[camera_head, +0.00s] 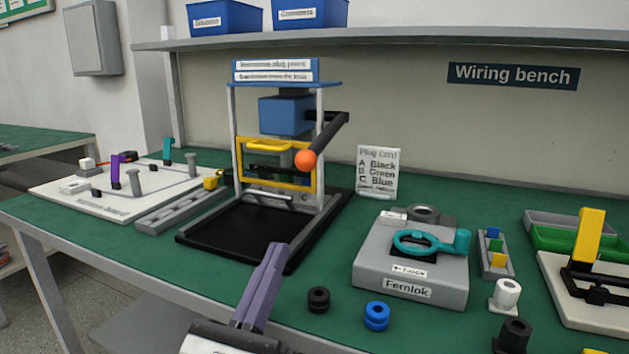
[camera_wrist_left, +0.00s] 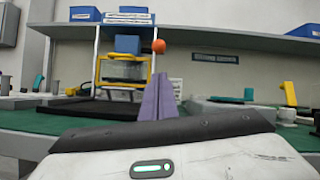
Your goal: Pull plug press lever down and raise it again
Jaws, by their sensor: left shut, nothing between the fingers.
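The plug press (camera_head: 286,118) stands at the back middle of the bench, with a blue ram block, grey posts and a black base. Its black lever (camera_head: 330,134) slants down toward the front and ends in an orange ball knob (camera_head: 305,160), which also shows in the left wrist view (camera_wrist_left: 158,46). A yellow guard frame (camera_head: 315,170) sits at the front of the press, below the block. My left gripper (camera_head: 275,250) has purple fingers that are shut and empty, in front of the press base and apart from the lever. My right gripper is not in view.
A grey Fernlok box (camera_head: 372,262) with a teal ring handle stands right of the press. A black plug (camera_head: 318,299) and a blue plug (camera_head: 376,316) lie near the front. A white board (camera_head: 60,190) is at left. A plug card (camera_head: 378,172) stands behind.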

